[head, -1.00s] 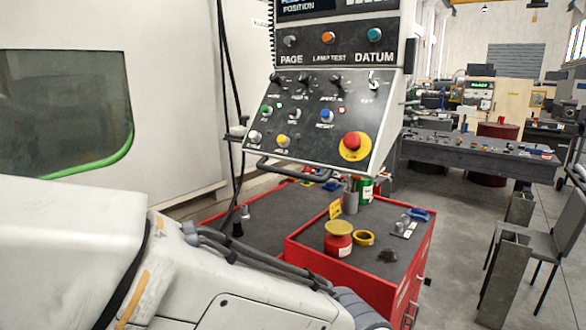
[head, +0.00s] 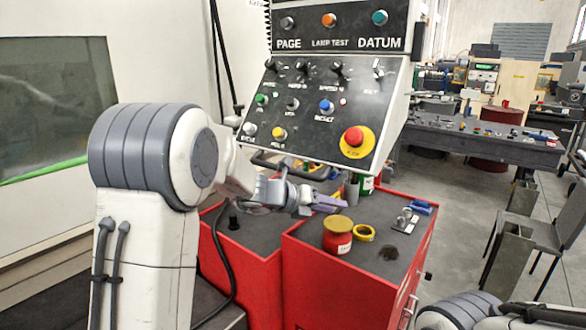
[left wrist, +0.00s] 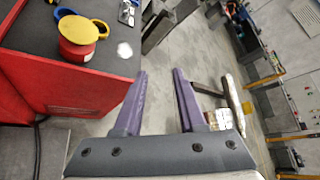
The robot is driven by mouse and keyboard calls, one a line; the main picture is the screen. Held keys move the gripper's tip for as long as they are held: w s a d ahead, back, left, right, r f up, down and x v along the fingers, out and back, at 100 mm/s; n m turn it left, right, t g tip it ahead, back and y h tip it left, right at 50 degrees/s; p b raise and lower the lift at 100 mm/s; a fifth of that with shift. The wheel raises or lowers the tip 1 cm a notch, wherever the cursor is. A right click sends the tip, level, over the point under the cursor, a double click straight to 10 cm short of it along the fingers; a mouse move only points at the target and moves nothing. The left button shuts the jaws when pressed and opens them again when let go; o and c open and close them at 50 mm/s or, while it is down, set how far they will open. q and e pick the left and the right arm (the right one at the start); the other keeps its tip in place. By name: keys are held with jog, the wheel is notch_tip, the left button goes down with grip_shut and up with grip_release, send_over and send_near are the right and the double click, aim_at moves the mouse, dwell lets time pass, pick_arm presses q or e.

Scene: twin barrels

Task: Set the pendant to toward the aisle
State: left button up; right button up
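The pendant (head: 340,110) is a dark control panel in a pale housing, with knobs, coloured buttons and a red stop button on a yellow disc. Its face is turned towards me and a dark bar handle (head: 268,163) runs along its lower edge. My left gripper (head: 330,203) is just below the handle, above the red cabinet. In the left wrist view its two purple fingers (left wrist: 158,100) are apart with nothing between them. Whether it touches the handle cannot be told. The pendant is not seen in the left wrist view. My right gripper is not seen.
Red cabinets (head: 300,275) with dark tops stand under the pendant. A red pot with a yellow lid (head: 338,237), a yellow tape roll (head: 364,233) and small tools lie there. A grey chair (head: 530,230) stands right, with open floor between.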

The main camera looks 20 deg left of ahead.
pick_arm(q)
jog(key=w+a+r+n+t+y, duration=0.1)
jog(key=w+a+n+t+y, duration=0.2)
jog(key=a+n, duration=0.55)
jog(key=w+a+r+n+t+y, duration=0.15)
jog(key=w+a+n, duration=0.4)
jog(key=a, duration=0.55)
jog(key=w+d+f+p, duration=0.1)
jog(key=w+p, duration=0.1)
jog(key=w, duration=0.2)
jog(key=w+d+f+t+p, duration=0.1)
jog(key=w+p, duration=0.1)
jog(key=w, duration=0.3)
jog(key=shift+w+d+n, duration=0.25)
jog(key=shift+d+n, duration=0.05)
jog(key=shift+d, duration=0.05)
grip_shut()
